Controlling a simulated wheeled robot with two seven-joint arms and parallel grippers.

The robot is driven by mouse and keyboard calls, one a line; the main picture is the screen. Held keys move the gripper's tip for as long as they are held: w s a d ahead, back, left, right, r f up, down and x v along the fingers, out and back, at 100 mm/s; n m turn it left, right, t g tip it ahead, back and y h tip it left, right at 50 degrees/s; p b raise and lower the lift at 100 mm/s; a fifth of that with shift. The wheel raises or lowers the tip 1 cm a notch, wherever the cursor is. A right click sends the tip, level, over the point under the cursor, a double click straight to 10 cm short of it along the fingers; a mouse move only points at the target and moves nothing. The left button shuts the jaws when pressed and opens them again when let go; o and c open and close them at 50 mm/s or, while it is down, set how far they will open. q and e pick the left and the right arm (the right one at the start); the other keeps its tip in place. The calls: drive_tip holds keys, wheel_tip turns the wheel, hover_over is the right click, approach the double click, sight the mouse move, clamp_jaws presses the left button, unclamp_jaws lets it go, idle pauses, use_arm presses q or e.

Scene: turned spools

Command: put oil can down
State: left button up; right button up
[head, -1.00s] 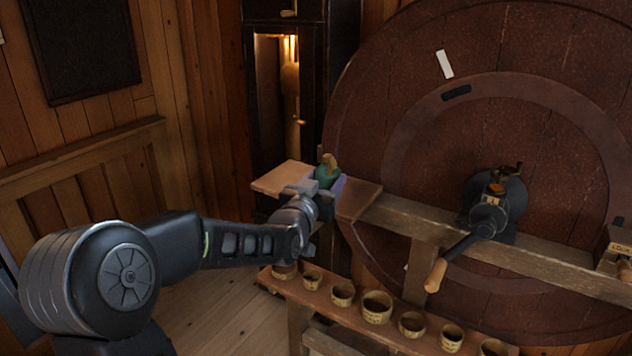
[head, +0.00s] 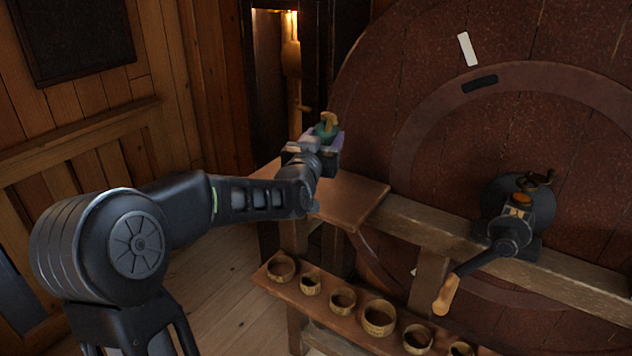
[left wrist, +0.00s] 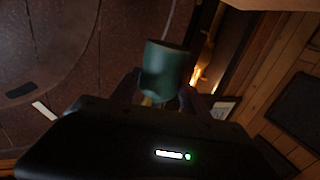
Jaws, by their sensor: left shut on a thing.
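The oil can (head: 326,130) is small and green with a brass-coloured top. My left gripper (head: 318,142) is shut on it and holds it up over the far part of a small wooden shelf (head: 352,198) beside the big wheel. I cannot tell the exact gap between can and shelf. My right gripper is not in view.
A big dark red wooden wheel (head: 420,100) fills the right. A crank with a wooden handle (head: 446,295) sticks out in front of it. Several small round baskets (head: 378,317) stand on a lower bench. A lit dark cabinet (head: 325,40) stands behind.

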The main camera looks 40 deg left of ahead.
use_arm(q)
wheel_tip(320, 180, down, 6)
drive_tip(key=shift+w+f+p, duration=0.1)
drive_tip(key=shift+p, duration=0.4)
wheel_tip(320, 180, down, 3)
drive_tip(key=shift+p, duration=0.35)
drive_tip(key=shift+f, duration=0.35)
drive_tip(key=shift+f, duration=0.1)
drive_tip(key=o, duration=1.4)
drive_tip(key=shift+c, duration=0.2)
